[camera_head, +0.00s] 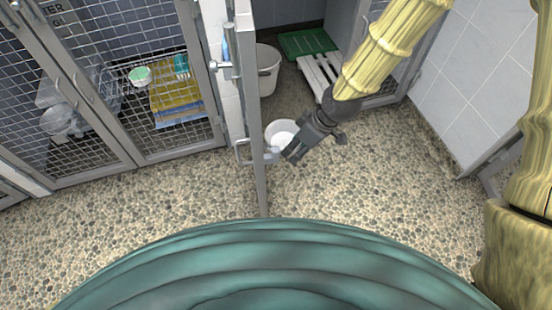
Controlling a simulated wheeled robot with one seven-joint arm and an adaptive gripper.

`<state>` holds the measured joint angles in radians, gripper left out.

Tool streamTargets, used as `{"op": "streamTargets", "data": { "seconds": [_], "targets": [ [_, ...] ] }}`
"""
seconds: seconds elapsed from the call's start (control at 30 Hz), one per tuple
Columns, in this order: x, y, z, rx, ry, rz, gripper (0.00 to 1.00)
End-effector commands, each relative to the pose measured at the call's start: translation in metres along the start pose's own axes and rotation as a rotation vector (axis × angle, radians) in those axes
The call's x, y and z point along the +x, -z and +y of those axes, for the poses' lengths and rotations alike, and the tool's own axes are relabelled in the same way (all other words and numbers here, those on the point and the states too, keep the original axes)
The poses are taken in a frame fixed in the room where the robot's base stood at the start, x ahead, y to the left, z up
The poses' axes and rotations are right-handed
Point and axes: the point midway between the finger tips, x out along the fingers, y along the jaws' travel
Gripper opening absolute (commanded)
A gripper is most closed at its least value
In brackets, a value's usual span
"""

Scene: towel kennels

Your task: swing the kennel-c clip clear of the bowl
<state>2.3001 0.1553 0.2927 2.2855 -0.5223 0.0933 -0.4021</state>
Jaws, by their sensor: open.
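A white bowl (281,132) sits on the pebbled floor behind the open kennel door, partly hidden by my gripper. My gripper (291,154) is open, at the bowl's near right edge and pointing down-left. A small pale, bluish piece (272,154) shows between the door's edge and my fingertips, just in front of the bowl; it may be the clip, but it is too small to be sure. I cannot tell whether my fingers touch it. No kennel-c label is readable.
A white bucket (267,72), a slatted white step (318,76) and a green mat (306,43) are behind. Closed mesh kennels are left; a tiled wall (478,80) is right. Floor in front is clear.

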Motion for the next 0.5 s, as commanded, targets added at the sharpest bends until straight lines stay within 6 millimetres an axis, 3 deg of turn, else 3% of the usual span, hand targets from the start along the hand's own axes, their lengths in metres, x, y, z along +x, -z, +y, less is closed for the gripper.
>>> {"op": "streamTargets", "data": {
  "seconds": [0.03,0.23,0.5],
  "targets": [
    [0.011,0.005,0.006,-0.048,-0.008,0.008,0.49],
    [0.007,0.028,0.017,-0.202,-0.031,0.013,0.49],
    [0.004,0.039,0.021,-0.278,-0.046,0.011,0.49]
  ]
}}
